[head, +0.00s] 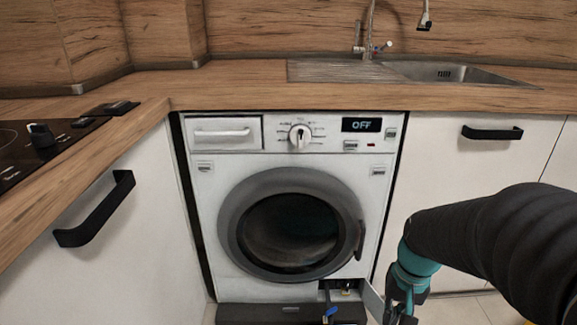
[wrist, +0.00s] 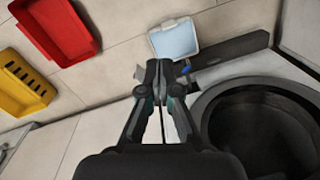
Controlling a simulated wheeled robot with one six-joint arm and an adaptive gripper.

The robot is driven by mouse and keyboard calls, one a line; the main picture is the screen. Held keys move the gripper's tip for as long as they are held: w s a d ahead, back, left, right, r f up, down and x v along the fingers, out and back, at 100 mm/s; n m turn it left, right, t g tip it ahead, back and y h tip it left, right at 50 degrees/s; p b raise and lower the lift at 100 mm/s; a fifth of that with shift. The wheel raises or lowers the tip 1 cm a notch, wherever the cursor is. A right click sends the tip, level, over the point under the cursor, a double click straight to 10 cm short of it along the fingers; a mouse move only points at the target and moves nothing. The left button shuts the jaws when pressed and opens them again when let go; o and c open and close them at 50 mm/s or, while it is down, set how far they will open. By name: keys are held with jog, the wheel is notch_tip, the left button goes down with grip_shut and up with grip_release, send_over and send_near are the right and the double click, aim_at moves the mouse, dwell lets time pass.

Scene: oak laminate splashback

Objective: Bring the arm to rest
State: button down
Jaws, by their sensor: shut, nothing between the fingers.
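My arm comes in from the right in the head view and bends down to my gripper (head: 402,312), which is low in front of the washing machine's (head: 205,240) lower right corner and partly cut off by the frame. In the wrist view my gripper (wrist: 159,75) has its fingertips together with nothing between them. The machine's round door (head: 291,222) is shut and its display (head: 361,125) reads OFF. A small white flap (head: 372,301) at the lower right stands open, showing a recess with a small fitting (head: 346,291). I cannot tell whether my gripper touches the flap.
A light blue tray (wrist: 175,39) lies on the floor near the dark plinth (wrist: 232,48). A red bin (wrist: 60,30) and a yellow basket (wrist: 22,83) stand farther left. Cabinets with black handles (head: 97,209) flank the machine under the wooden worktop (head: 215,88).

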jog(key=s+a+r+n+t, duration=0.1)
jog(key=s+a+r+t, duration=0.1)
jog(key=r, duration=0.4)
jog(key=s+a+r+n+t+h, duration=0.1)
jog(key=s+a+r+n+t, duration=0.1)
jog(key=s+r, duration=0.3)
jog(key=shift+a+r+t, duration=0.35)
jog(key=shift+r+t, duration=0.45)
jog(key=c, duration=1.6)
grip_release()
jog(key=shift+a+r, duration=0.15)
jog(key=shift+r, duration=0.05)
jog(key=o, duration=1.1)
jog(key=shift+a, duration=0.1)
jog(key=n+g+p, duration=0.3)
jog(key=n+g, duration=0.2)
jog(key=n, duration=0.1)
send_over(332, 309)
notch_tip(332, 309, down, 36)
jog(key=f, duration=0.1)
notch_tip(332, 309, down, 13)
jog(key=shift+a+f, duration=0.1)
